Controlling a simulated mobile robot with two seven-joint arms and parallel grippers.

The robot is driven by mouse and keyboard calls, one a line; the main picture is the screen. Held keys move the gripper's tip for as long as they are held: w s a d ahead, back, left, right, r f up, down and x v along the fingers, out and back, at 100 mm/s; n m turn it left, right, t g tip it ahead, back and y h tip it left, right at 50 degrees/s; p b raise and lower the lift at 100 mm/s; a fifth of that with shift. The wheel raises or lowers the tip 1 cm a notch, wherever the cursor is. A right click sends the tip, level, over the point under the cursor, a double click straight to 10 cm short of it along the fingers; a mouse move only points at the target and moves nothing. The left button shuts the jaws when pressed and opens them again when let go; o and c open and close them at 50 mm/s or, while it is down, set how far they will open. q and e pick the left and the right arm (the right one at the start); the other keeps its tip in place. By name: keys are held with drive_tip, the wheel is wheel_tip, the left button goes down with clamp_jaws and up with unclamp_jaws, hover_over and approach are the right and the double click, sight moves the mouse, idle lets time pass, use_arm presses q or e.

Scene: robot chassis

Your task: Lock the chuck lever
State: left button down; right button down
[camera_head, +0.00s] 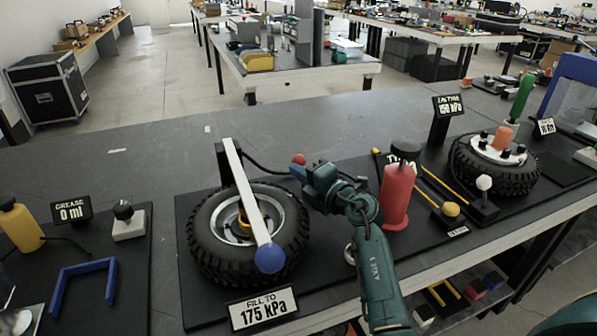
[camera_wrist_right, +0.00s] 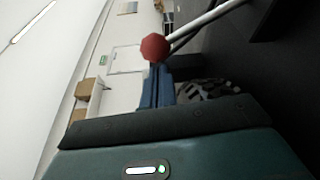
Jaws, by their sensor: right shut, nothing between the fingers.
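A red ball (camera_head: 299,159), apparently the knob of the chuck lever, shows just beyond the tip of my right gripper (camera_head: 296,171). In the right wrist view the red knob (camera_wrist_right: 155,47) sits on the end of a pale grey rod that runs up to the right. My right gripper's blue fingers (camera_wrist_right: 156,88) are shut and empty, pointing at the knob. I cannot tell whether they touch it. The chuck is not clearly visible. A wheel with a black tire (camera_head: 203,247) lies left of the gripper. My left gripper is not in view.
A white bar (camera_head: 243,190) with a blue ball end spans the wheel. A sign reading 175 kPa (camera_head: 262,310) stands in front. A red cylinder (camera_head: 397,195) stands close right of my right arm. A second wheel (camera_head: 465,172) lies farther right. The bench behind is clear.

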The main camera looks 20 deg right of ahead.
drive_tip(key=shift+d+r+m+p, duration=0.5)
drive_tip(key=shift+d+m+p, duration=0.15)
drive_tip(key=shift+p, duration=0.25)
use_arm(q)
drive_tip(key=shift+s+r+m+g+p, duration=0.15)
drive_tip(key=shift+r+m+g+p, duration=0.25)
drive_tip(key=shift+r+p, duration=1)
use_arm(e)
drive_tip(key=d+m+t, duration=0.3)
drive_tip(key=d+m, duration=0.3)
drive_tip(key=m, duration=0.5)
drive_tip(key=shift+w+d+r+t+h, duration=0.15)
drive_tip(key=shift+r+t+h, duration=0.25)
drive_tip(key=shift+r, duration=0.05)
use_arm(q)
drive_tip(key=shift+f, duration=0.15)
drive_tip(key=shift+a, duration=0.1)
